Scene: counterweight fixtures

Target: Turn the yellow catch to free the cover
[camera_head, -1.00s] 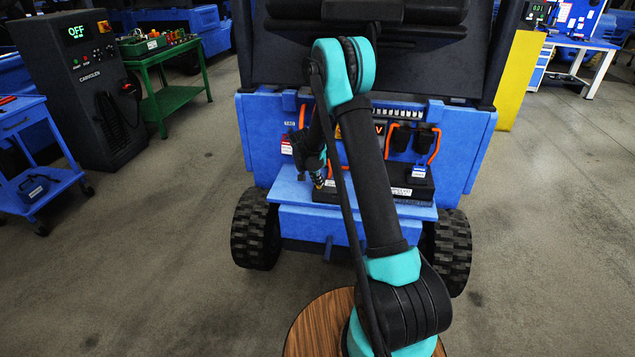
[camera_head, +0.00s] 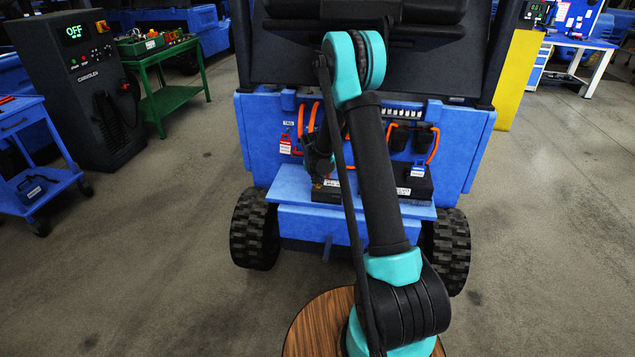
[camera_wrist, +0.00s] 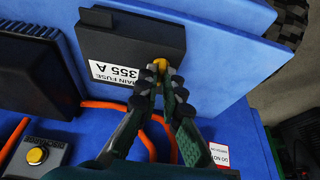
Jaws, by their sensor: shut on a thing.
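The yellow catch (camera_wrist: 160,64) shows in the wrist view at the edge of a dark box cover, between my fingertips. The black cover (camera_wrist: 128,38) bears a white label reading "MAIN FUSE 355 A" and appears closed. My gripper (camera_wrist: 160,72) is shut on the yellow catch, its two fingers reaching it from below in the picture. In the head view, my gripper (camera_head: 320,180) is at the left end of the dark box on the blue vehicle; the arm hides part of this area and the catch is hard to make out.
Orange cables (camera_wrist: 148,125) run beside and behind my fingers. A yellow button (camera_wrist: 37,155) on a grey box is at lower left of the wrist view. A red-and-white tag (camera_wrist: 219,155) hangs at right. The blue vehicle's panel (camera_head: 465,150) surrounds the work area.

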